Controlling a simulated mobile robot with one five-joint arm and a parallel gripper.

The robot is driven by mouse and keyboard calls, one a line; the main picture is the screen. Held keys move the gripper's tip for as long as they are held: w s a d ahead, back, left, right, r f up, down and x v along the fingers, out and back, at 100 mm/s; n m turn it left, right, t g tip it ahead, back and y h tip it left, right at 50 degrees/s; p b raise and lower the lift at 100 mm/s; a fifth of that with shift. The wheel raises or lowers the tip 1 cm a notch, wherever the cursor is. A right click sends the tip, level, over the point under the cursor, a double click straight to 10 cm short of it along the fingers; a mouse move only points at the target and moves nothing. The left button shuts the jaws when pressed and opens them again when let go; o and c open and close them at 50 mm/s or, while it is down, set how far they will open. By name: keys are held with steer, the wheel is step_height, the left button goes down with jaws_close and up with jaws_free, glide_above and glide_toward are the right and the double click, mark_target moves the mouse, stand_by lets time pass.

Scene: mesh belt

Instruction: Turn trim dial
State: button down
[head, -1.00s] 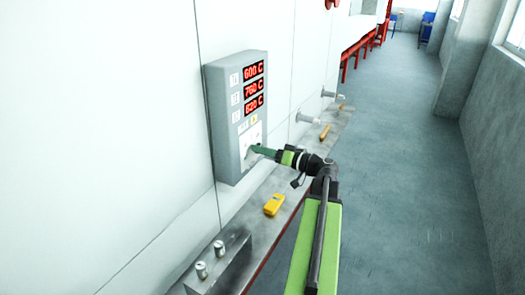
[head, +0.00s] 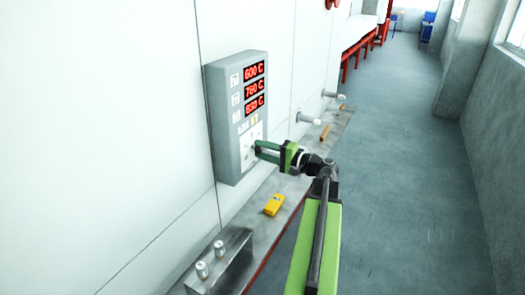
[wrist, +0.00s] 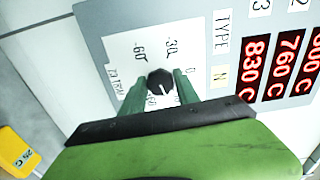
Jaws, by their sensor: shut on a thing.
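The trim dial is a small black knob (wrist: 160,83) with a pale pointer line, on a white plate (wrist: 132,48) marked -60, -30 and 0, with further marks partly hidden. My gripper (wrist: 161,90) has its green fingers on either side of the knob and is shut on it. In the head view my gripper (head: 258,149) reaches the lower part of the grey control panel (head: 226,150), and its fingers hide most of the dial. The pointer line slants toward the lower right in the wrist view. The exact value cannot be read.
Red displays (head: 254,87) read 600 C, 760 C and 830 C. A yellow handheld meter (head: 273,205) lies on the ledge (head: 240,207) below the panel. A grey block with two metal knobs (head: 219,262) stands nearer. The floor to the right is clear.

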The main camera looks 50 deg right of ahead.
steer(key=m, duration=0.4)
steer(key=shift+m, duration=2.5)
steer(key=c, duration=0.9)
jaws_free()
steer(key=v, duration=1.7)
steer(key=shift+s, duration=0.2)
